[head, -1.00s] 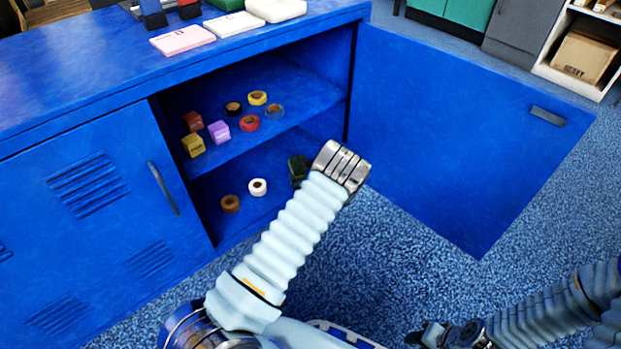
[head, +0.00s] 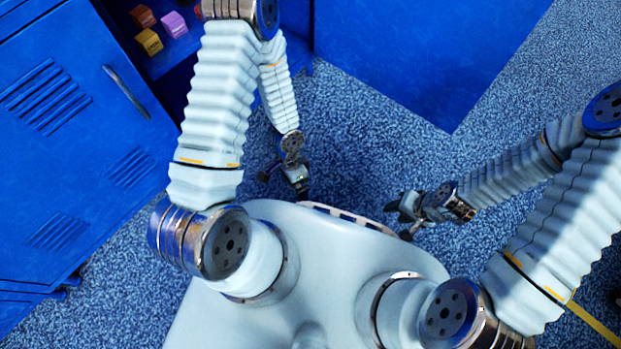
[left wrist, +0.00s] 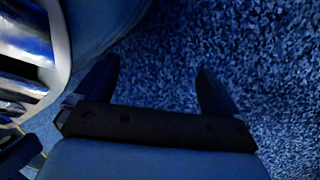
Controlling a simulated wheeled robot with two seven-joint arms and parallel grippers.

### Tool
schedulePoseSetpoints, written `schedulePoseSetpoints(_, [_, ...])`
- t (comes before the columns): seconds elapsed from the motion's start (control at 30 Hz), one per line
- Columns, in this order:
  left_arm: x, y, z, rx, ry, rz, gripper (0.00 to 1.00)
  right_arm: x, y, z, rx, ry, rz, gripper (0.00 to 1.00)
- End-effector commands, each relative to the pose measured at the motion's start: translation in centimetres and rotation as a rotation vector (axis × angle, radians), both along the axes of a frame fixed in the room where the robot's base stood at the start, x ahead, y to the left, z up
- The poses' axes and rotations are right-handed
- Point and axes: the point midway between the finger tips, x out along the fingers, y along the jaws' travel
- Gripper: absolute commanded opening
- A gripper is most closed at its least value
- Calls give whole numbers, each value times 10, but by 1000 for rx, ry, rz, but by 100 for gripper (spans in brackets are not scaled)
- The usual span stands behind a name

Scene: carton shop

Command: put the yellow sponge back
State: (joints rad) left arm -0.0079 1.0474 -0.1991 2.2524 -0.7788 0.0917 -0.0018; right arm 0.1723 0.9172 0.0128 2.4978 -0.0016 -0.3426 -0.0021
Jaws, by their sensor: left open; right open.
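A small yellow block (head: 149,41) sits on the cabinet's shelf at the upper left of the head view. I cannot tell for certain whether it is the yellow sponge; no other yellow sponge shows now. My left gripper (head: 283,187) hangs low over the floor in front of my body, well apart from the shelf. In the left wrist view its fingers (left wrist: 157,74) are spread, with only blue floor between them. My right gripper (head: 397,220) is open to its right, also low over the floor; I see nothing in it.
A red-brown block (head: 143,16) and a purple block (head: 174,24) sit near the yellow one. The blue cabinet has a closed louvred door (head: 75,150) at left and an open door (head: 420,60) swung out at right. Speckled floor (head: 365,150) lies free between.

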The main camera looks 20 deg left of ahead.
Motion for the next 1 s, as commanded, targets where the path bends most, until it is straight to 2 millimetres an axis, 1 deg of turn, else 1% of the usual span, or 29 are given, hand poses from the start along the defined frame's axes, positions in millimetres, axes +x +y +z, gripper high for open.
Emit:
schedulePoseSetpoints(0.03, [-5,-21,11,-66,-6,193,96,0,0,0,0,0,0,43])
schedulePoseSetpoints(0.1, [-4,-41,25,-122,-22,437,96,0,0,0,0,0,0,43])
schedulePoseSetpoints(0.2, [1,-51,39,-145,-46,694,96,0,0,0,0,0,0,43])
schedulePoseSetpoints(0.3, [3,-51,46,-140,-63,842,96,0,0,0,0,0,0,43])
schedulePoseSetpoints(0.43, [4,-49,49,-131,-74,908,96,0,0,0,0,0,0,43])
schedulePoseSetpoints(0.67, [4,-49,49,-131,-73,908,96,0,0,1,0,0,0,43])
schedulePoseSetpoints(0.73, [4,-49,54,-131,-73,907,96,0,0,5,0,0,0,43])
schedulePoseSetpoints(0.77, [4,-49,58,-130,-73,907,96,0,0,9,0,0,0,43])
schedulePoseSetpoints(0.87, [4,-50,79,-131,-73,905,96,0,1,30,0,-1,2,43])
schedulePoseSetpoints(0.97, [3,-51,109,-132,-73,902,96,-1,2,61,1,-2,5,43])
schedulePoseSetpoints(1.0, [3,-52,122,-132,-73,900,96,-1,3,74,1,-2,6,43])
